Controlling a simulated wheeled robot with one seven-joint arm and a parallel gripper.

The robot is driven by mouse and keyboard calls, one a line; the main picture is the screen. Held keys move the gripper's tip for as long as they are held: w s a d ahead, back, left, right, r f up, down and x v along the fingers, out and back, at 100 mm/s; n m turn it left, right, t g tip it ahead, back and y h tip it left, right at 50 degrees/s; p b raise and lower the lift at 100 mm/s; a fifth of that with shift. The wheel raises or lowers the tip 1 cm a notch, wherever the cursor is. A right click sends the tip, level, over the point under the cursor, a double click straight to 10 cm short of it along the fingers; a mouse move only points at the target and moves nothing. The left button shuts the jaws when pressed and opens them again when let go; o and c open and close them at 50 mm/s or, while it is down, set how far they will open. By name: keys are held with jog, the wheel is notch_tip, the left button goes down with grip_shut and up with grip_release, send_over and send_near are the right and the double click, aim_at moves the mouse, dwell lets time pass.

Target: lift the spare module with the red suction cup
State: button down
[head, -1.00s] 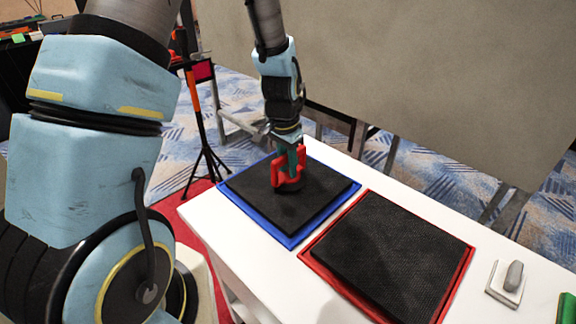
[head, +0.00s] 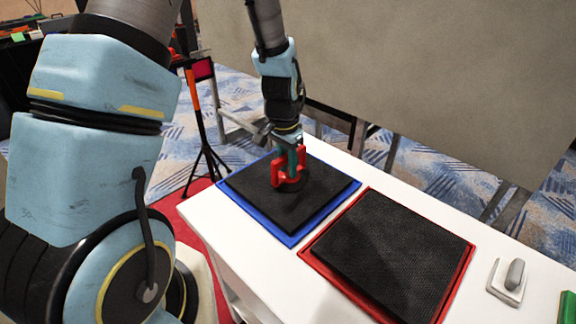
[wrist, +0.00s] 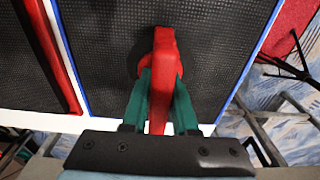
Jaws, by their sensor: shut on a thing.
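A black textured module (head: 325,190) is on a blue mat (head: 290,240) at the far left part of the white table. The red suction cup (head: 276,173) stands upright on top of this module, touching it. My gripper (head: 291,160) comes from above, its green fingers shut on the cup's red handle. In the wrist view, the fingers of my gripper (wrist: 160,95) hold both sides of the red handle of the suction cup (wrist: 165,48). The module (wrist: 105,45) shows beneath. I cannot tell whether any gap exists between module and mat.
A second black panel (head: 390,255) lies on a red mat (head: 318,262) to the right. A pale block with a grey knob (head: 514,275) and a green object (head: 567,308) are farther right. A large grey panel (head: 450,80) stands behind the table. A black tripod (head: 207,150) is at left.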

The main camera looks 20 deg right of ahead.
jog(key=shift+r+p, duration=0.6)
jog(key=shift+r, duration=0.2)
dwell(0.9)
jog(key=shift+r+p, duration=2.65)
jog(key=shift+r, duration=0.75)
